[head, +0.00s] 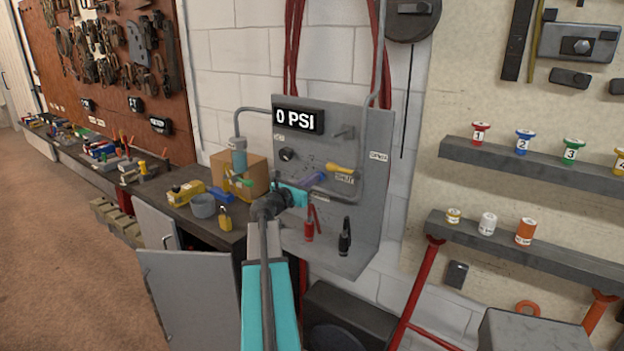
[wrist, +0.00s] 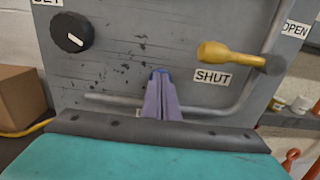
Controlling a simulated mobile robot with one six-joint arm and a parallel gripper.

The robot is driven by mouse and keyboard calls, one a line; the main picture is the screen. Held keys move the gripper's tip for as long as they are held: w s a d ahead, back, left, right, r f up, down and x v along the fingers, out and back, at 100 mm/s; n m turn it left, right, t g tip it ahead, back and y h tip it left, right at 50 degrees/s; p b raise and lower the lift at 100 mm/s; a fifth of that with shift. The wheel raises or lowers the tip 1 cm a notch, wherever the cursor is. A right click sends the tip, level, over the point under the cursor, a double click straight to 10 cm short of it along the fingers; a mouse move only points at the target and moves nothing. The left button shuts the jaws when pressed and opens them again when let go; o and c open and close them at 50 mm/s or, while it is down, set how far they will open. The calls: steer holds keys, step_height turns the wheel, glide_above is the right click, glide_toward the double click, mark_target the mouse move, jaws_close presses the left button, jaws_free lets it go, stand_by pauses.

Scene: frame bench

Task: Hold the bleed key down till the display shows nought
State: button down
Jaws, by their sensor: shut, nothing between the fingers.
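The display (head: 298,120) on the grey panel (head: 372,125) reads 0 PSI. My gripper (head: 322,176) is in front of the panel's lower middle. In the wrist view my gripper (wrist: 160,72) has its lavender fingers together, with nothing between them, pointing at the panel. The bleed key cannot be made out; the fingers cover the panel there. A little dark blue shows at the fingertips, but I cannot tell if it is the key or whether they touch it. A label is partly hidden behind the fingers.
A yellow valve handle (wrist: 228,55) lies to the right of the fingers, above a SHUT label (wrist: 212,76). A black knob (wrist: 72,32) is at upper left. A grey pipe (head: 357,190) runs close by. A cardboard box (head: 240,172) stands on the bench at left.

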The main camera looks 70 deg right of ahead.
steer(key=b+v, duration=0.2)
steer(key=v, duration=1.2)
steer(key=shift+w+r, duration=0.1)
stand_by(0.4)
